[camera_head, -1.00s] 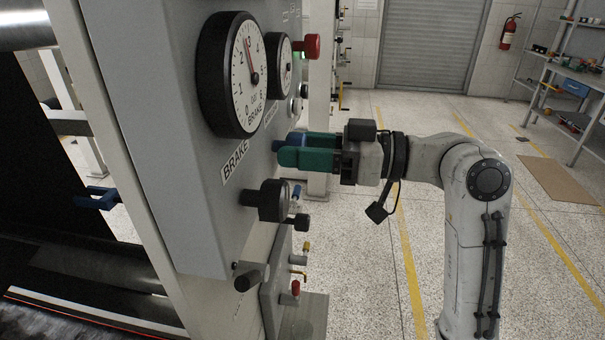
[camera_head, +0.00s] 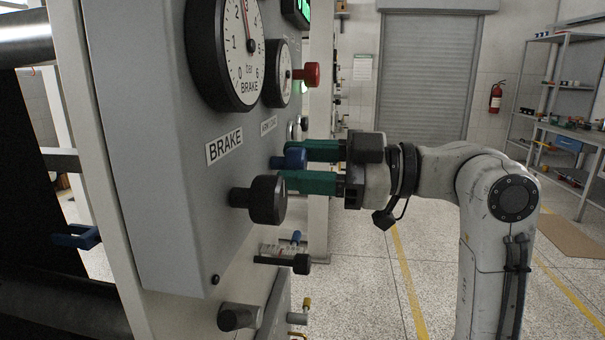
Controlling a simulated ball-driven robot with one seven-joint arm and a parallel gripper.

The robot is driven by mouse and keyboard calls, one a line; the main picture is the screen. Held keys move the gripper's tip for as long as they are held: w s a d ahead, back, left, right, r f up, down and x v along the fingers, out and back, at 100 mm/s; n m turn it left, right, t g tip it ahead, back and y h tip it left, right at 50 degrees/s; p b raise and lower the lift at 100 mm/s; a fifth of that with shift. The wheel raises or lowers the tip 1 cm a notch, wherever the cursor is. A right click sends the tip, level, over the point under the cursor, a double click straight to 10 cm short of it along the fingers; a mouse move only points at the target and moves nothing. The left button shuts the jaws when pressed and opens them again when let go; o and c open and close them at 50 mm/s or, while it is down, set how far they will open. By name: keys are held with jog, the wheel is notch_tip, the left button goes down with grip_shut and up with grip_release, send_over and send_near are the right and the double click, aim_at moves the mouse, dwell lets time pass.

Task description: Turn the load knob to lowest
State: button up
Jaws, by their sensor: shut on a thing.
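The load knob (camera_head: 294,157) is small and blue and sticks out from the grey panel, below a small gauge (camera_head: 283,73) and a label that starts with "ARM". My gripper (camera_head: 285,166) has green fingers and reaches in from the right. It is shut on the blue knob, one finger above it and one below and nearer. The fingers hide part of the knob, and I cannot tell its turn angle. The small gauge is seen at a slant, so its reading is unclear.
A black knob (camera_head: 267,199) under the BRAKE label (camera_head: 224,145) sits close below and left of my fingers. A red button (camera_head: 312,74) sticks out above. A larger brake gauge (camera_head: 228,50) is at upper left. The floor (camera_head: 360,280) beside the machine is clear.

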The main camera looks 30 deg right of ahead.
dwell(0.3)
jog(key=o, duration=1)
jog(key=shift+o, duration=0.2)
jog(key=shift+d, duration=0.15)
jog(key=v, duration=1)
jog(key=shift+s+d+b, duration=0.2)
jog(key=shift+s+b, duration=0.05)
jog(key=shift+b, duration=0.15)
jog(key=shift+w+f, duration=0.1)
